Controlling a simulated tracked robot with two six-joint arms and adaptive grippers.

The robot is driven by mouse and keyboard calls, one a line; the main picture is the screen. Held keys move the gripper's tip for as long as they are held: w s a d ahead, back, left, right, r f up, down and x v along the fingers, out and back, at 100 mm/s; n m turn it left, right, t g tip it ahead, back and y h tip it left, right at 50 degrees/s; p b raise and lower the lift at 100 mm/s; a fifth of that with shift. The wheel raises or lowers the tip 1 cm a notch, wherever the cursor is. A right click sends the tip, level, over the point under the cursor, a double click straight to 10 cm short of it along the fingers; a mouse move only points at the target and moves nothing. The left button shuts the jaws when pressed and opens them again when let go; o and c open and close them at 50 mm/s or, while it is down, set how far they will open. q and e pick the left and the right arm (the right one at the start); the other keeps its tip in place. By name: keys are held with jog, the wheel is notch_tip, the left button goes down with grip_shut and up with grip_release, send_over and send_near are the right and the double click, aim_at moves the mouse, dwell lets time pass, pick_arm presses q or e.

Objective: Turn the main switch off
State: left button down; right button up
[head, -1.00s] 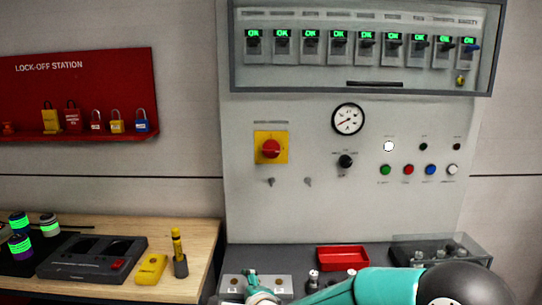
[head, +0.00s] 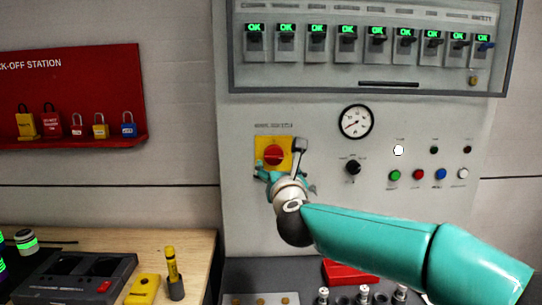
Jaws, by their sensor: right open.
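The main switch is a round red knob (head: 273,154) on a square yellow plate (head: 261,143), on the left part of the grey panel. My right gripper (head: 284,160) is open in front of the lower part of the plate, with a grey finger rising by the plate's right edge. Teal parts of the gripper cover the plate's bottom edge. I cannot tell whether a finger touches the knob. My left gripper is out of view.
A gauge (head: 356,122), a black selector knob (head: 352,168) and several coloured buttons (head: 418,175) lie right of the switch. A row of breakers (head: 347,46) is above. A red lock-off board (head: 85,85) hangs at left. A red tray (head: 348,272) sits below, partly hidden by my arm.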

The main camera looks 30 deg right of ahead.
aim_at(274, 159)
jog(key=p+x, duration=0.2)
jog(key=x, duration=0.6)
jog(key=shift+w+d, duration=0.2)
jog(key=shift+w, duration=0.15)
